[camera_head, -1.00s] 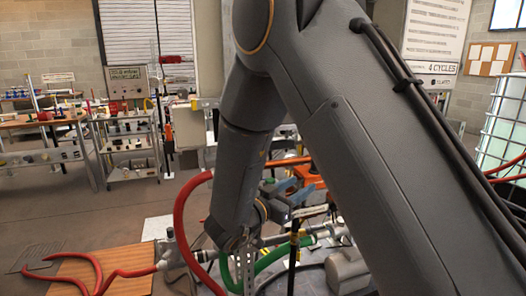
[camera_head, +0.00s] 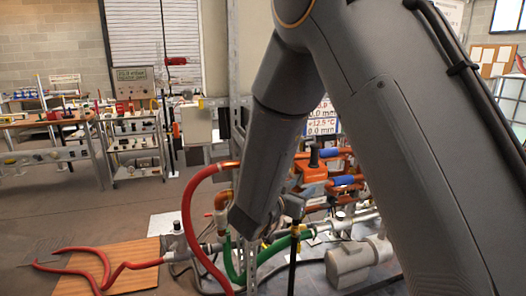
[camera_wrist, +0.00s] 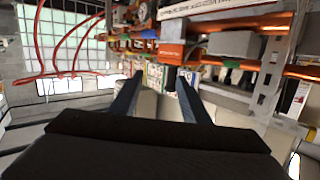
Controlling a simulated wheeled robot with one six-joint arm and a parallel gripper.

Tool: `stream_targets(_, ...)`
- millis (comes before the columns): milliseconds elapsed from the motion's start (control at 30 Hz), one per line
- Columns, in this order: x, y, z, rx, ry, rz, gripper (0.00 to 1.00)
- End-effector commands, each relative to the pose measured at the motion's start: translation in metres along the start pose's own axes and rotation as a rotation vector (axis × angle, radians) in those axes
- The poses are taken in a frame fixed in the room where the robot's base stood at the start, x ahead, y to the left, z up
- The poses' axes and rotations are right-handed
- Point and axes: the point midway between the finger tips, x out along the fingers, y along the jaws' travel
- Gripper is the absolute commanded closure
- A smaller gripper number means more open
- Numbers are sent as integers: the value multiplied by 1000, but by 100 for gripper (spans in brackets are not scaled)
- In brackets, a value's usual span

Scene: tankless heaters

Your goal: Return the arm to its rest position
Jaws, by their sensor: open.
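My arm (camera_head: 395,130) fills the right half of the head view, with its thick upper link running down to the lower right. Its forearm (camera_head: 275,150) hangs down and slightly left in front of the pipe bench. My gripper is hidden in the head view. In the wrist view my gripper (camera_wrist: 158,88) is open, with two dark fingers apart and nothing visible between them. Orange pipes and a grey box show beyond the fingertips.
A red hose (camera_head: 190,215), green hose (camera_head: 232,265) and orange pipes with blue handles (camera_head: 345,181) lie close around the forearm. A grey cylindrical body (camera_head: 352,265) sits at lower right. A shelf trolley (camera_head: 132,150) stands at back left. Open floor (camera_head: 50,215) lies left.

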Motion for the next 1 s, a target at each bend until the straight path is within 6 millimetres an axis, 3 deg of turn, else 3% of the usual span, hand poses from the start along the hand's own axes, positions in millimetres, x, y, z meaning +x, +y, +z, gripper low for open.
stream_targets(267,8,-6,19,-5,-237,-203,58)
stream_targets(467,-19,17,50,-82,-535,-379,58)
stream_targets(567,-44,44,67,-150,-693,-435,58)
stream_targets(767,-106,129,96,-326,-1008,-463,58)
stream_targets(900,-142,189,105,-439,-1176,-428,58)
stream_targets(1000,-159,217,106,-490,-1248,-402,58)
